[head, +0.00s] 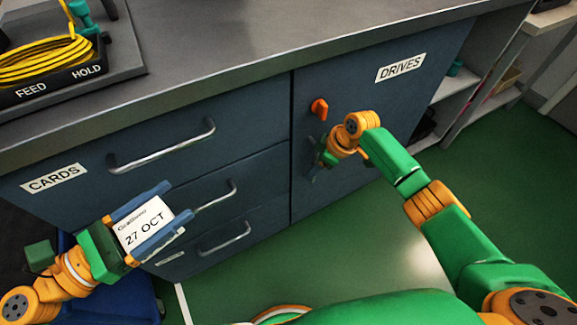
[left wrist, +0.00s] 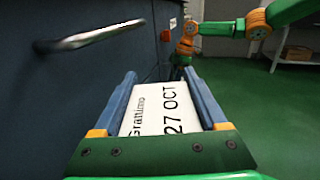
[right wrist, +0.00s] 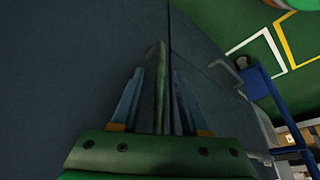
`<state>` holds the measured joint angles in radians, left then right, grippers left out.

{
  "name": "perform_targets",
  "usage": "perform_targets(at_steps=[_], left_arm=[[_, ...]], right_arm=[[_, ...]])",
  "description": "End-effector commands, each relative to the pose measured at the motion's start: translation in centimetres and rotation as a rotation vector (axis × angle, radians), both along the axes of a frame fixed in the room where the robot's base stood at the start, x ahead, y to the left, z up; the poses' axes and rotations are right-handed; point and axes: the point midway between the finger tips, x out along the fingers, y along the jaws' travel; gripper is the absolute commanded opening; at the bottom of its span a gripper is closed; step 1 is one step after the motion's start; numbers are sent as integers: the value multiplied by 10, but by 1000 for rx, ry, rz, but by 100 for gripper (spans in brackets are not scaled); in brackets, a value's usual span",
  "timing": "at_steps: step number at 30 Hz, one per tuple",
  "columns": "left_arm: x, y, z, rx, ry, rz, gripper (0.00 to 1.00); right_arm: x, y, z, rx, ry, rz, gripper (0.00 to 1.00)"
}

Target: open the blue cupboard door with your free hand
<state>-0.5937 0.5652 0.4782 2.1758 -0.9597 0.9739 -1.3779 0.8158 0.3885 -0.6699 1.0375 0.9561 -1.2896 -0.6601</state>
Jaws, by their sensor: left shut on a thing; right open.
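The blue cupboard door (head: 350,85), labelled DRIVES, is closed at the right of the counter front in the head view. It has an orange catch (head: 319,109) and an upright handle below it, partly hidden by my right gripper. My right gripper (head: 319,163) is open at the door. In the right wrist view the grey handle (right wrist: 160,62) stands between its two fingers; whether they touch it I cannot tell. My left gripper (head: 184,204) is shut on a white card (head: 143,228) reading 27 OCT, which also shows in the left wrist view (left wrist: 160,110).
Blue drawers with bar handles, the top one labelled CARDS (head: 54,178), lie left of the door. A black tray (head: 62,88) with yellow cable stands on the grey counter (head: 220,40). Open shelves (head: 455,88) stand right. Green floor is clear before the door.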

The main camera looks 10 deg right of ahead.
Motion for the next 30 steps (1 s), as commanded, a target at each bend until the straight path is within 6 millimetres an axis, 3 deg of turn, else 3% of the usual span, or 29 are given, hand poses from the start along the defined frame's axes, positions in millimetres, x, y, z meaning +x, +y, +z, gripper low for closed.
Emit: perform_targets(at_steps=[7,12,30], left_arm=[[0,0,0,0,0,0,21],[0,0,0,0,0,0,21],[0,0,0,0,0,0,21]], right_arm=[[0,0,0,-1,-1,1,45],[0,0,0,-1,-1,0,0],[0,0,0,0,0,0,0]])
